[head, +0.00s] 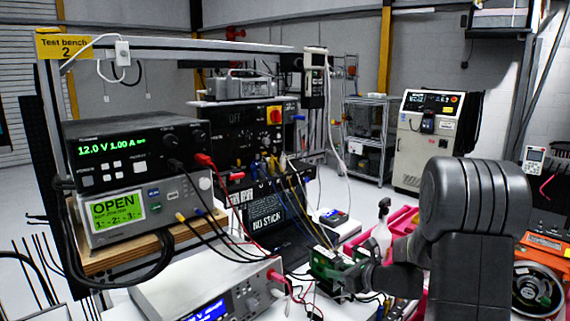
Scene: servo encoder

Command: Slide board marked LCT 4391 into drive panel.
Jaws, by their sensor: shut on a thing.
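A green circuit board (327,263) is in the lower middle of the head view, above the bench among wires. Its marking is too small to read. My gripper (352,272) is at the board's right side and is shut on it; the fingertips are partly hidden by the board and my wrist. A dark panel (228,135) with an OFF display and a red rotary switch stands behind, up and left of the board. It may be the drive panel, but I cannot read a label that says so. The board is apart from this panel.
A power supply (137,155) reading 12.0 V sits on a meter (135,209) at left. A bench instrument (205,290) stands in front. Red, black and yellow leads (283,197) hang before the panel. A spray bottle (382,228) stands behind my gripper.

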